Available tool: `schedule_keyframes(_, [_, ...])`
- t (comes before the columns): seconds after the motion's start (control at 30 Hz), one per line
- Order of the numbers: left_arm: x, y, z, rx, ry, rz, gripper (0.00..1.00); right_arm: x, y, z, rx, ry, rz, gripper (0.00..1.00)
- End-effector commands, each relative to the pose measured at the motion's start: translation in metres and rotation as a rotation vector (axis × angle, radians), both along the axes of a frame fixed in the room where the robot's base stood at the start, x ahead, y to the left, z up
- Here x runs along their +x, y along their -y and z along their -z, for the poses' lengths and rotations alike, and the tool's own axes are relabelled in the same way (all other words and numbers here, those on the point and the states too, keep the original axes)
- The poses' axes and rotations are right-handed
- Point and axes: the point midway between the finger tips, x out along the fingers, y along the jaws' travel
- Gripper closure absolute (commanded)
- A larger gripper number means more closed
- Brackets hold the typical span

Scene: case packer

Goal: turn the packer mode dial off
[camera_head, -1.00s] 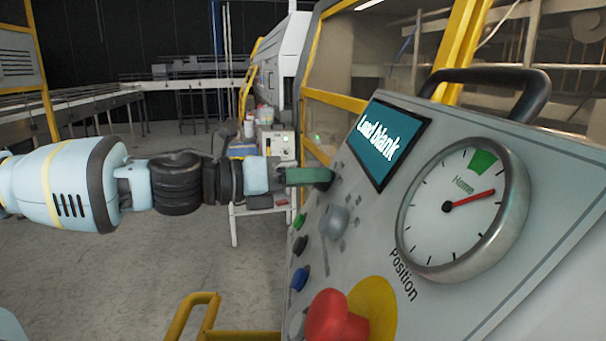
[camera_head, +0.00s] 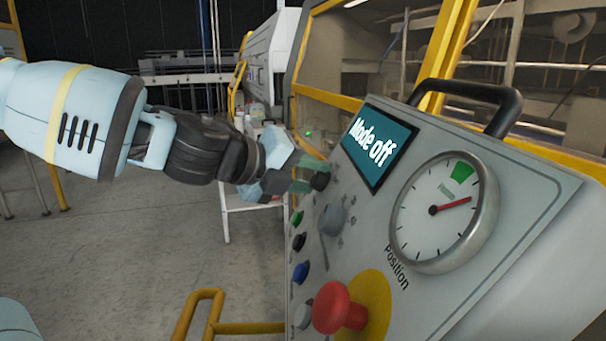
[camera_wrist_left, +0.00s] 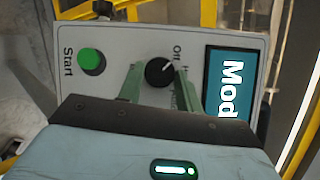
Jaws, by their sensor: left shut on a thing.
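The black mode dial (camera_head: 320,181) is on the sloping grey control panel, left of the screen (camera_head: 378,146), which reads "Mode off". My left gripper (camera_head: 309,178) reaches it from the left, with its green fingers around the dial. In the left wrist view the dial (camera_wrist_left: 160,71) sits between the two fingers of my left gripper (camera_wrist_left: 158,84), and its white mark points up and right toward the "Off" label. The gripper is shut on the dial. My right gripper is not in view.
Near the dial are a green Start button (camera_wrist_left: 92,61), a grey knob (camera_head: 332,219) and a blue button (camera_head: 301,272). A red mushroom button (camera_head: 338,309) and a round position gauge (camera_head: 443,212) are closer. A yellow rail (camera_head: 197,320) stands below.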

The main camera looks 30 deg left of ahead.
Motion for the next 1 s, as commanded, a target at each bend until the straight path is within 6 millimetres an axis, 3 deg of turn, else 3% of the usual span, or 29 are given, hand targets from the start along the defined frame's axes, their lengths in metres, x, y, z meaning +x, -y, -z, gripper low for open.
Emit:
schedule_keyframes(0.67, [-0.0001, 0.0012, 0.0008, -0.035, -0.048, -0.028, 0.88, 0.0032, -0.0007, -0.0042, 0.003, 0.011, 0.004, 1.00])
schedule_keyframes(0.7, [-0.0001, 0.0011, 0.0009, -0.034, -0.049, -0.029, 0.62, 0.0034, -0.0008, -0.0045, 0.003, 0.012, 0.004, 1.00])
schedule_keyframes(0.83, [0.0000, 0.0009, 0.0006, -0.033, -0.047, -0.029, 0.45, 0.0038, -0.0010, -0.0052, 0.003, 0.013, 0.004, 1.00])
schedule_keyframes(1.0, [0.0000, 0.0007, 0.0001, -0.034, -0.046, -0.029, 0.43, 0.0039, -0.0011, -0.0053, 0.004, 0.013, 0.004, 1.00])
